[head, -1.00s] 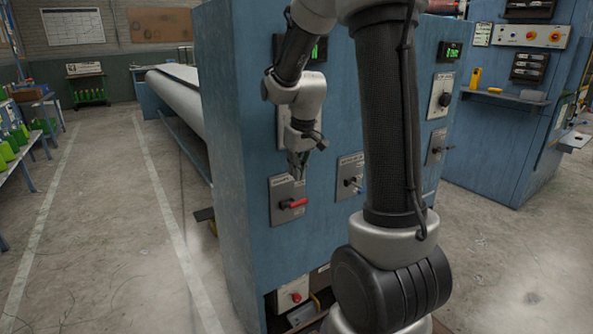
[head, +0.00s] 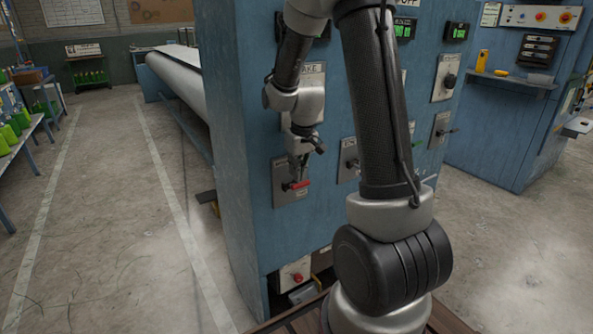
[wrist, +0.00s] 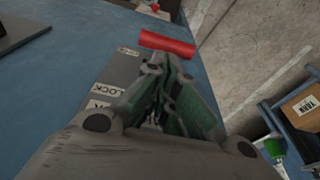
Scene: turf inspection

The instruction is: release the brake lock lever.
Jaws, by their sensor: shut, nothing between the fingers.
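The brake lock lever has a red handle (head: 296,185) on a grey plate (head: 290,199) fixed to the blue machine cabinet. In the head view the handle lies roughly level, pointing right. My gripper (head: 297,178) is just above the handle, pointing down at it. In the wrist view the red handle (wrist: 167,42) lies just beyond the tips of my gripper (wrist: 160,62). The fingers are together and hold nothing. Whether the tips touch the handle cannot be told. The plate in the wrist view (wrist: 122,72) has labels, one reading LOCK.
Another switch plate (head: 349,160) is to the right of the lever, partly behind my arm. A red button box (head: 294,275) sits low on the cabinet. A long roller (head: 176,83) extends behind. The floor to the left is open up to a bench with green items (head: 12,138).

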